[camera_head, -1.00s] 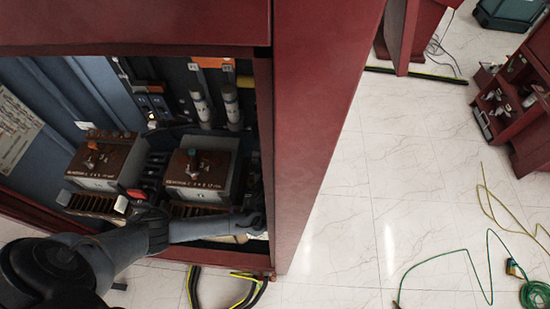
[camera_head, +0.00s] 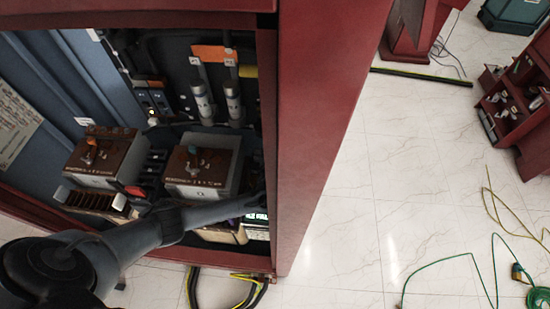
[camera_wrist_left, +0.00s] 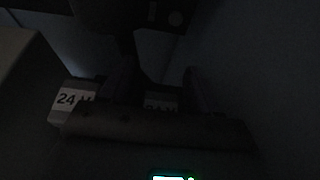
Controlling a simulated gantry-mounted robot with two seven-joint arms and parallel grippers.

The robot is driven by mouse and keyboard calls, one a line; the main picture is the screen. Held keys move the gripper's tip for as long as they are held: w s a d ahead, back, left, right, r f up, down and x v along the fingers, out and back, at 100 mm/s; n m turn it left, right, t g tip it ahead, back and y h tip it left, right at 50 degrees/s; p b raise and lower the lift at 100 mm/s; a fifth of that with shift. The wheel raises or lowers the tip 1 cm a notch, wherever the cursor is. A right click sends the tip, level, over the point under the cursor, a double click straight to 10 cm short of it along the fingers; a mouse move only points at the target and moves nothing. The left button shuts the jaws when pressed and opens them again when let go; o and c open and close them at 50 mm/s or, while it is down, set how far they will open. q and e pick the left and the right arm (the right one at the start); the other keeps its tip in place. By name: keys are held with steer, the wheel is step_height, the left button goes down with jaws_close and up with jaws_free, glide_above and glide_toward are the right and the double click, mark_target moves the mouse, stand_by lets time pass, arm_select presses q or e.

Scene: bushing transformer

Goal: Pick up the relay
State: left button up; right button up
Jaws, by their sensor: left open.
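My left arm reaches from the lower left of the head view into the open cabinet. Its far end, by the right inner wall, is partly hidden by the cabinet frame. In the dark left wrist view, my left gripper (camera_wrist_left: 158,95) shows as two dark fingers standing apart. Behind and between them are pale labels, one reading "24 V" (camera_wrist_left: 70,98) and one partly covered. A dark horizontal bar-like shape (camera_wrist_left: 155,130) lies across the lower middle. I cannot tell for certain which part is the relay. My right gripper is in no view.
The red cabinet (camera_head: 325,120) has a tall right side and a lower sill. Inside are two brown-topped boxes (camera_head: 103,150) (camera_head: 200,165) and two grey cylinders (camera_head: 203,100) (camera_head: 233,100). A lit green display (camera_wrist_left: 172,178) is at the wrist view's bottom edge. Cables lie on the tiled floor.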

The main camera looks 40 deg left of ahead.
arm_select(q)
steer(key=shift+c, duration=0.4)
steer(key=c, duration=1)
steer(key=shift+r, duration=0.1)
